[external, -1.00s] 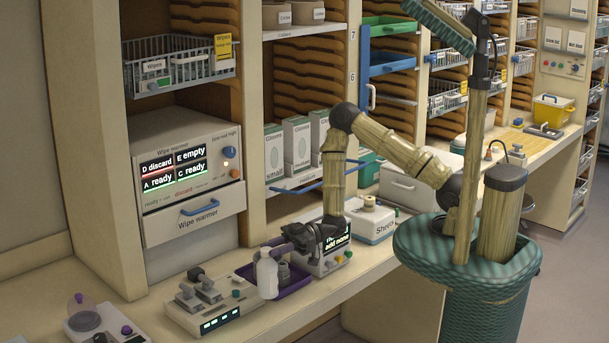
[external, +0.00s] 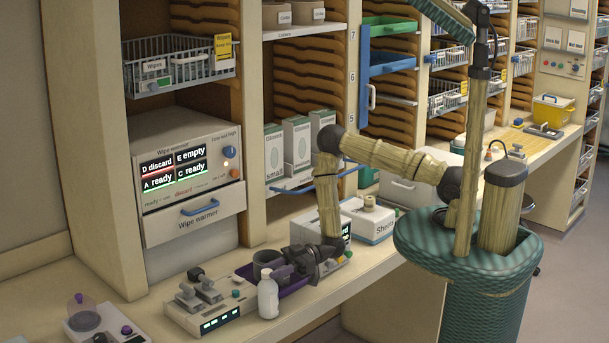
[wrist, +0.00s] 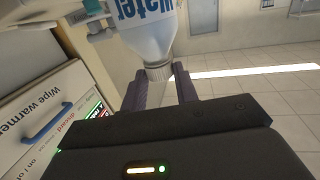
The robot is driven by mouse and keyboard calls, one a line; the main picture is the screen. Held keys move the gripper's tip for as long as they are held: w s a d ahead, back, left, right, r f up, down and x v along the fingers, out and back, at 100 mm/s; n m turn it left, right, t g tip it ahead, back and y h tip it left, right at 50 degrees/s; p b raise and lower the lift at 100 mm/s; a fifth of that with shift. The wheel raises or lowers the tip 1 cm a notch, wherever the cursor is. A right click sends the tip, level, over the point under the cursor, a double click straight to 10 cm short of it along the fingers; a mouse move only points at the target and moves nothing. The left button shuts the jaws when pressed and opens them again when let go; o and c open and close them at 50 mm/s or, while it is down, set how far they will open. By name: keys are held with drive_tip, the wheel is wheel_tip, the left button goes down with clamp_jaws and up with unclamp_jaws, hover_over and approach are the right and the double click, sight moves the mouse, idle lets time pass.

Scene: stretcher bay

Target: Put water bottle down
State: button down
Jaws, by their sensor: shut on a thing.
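The white water bottle (external: 268,299) stands upright in the external view, low at the front of the counter (external: 345,275), beside the device with levers. In the wrist view the bottle (wrist: 150,35) shows blue "water" lettering, upside down in the picture, and its ribbed cap lies between the two fingers. My gripper (external: 273,274) is shut on the bottle near its cap; its fingers also show in the wrist view (wrist: 159,80). I cannot tell whether the bottle's base touches the counter.
The lever device (external: 203,306) stands close on the left. The wipe warmer (external: 190,180) rises behind. The counter's front edge is near the bottle.

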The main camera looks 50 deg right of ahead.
drive_tip(key=shift+f, duration=0.2)
drive_tip(key=shift+f, duration=0.15)
drive_tip(key=c, duration=1.1)
unclamp_jaws()
drive_tip(key=shift+r, duration=0.2)
drive_tip(key=b+v, duration=0.4)
drive_tip(key=v, duration=0.8)
drive_tip(key=shift+f+b, duration=0.1)
drive_tip(key=shift+b, duration=0.25)
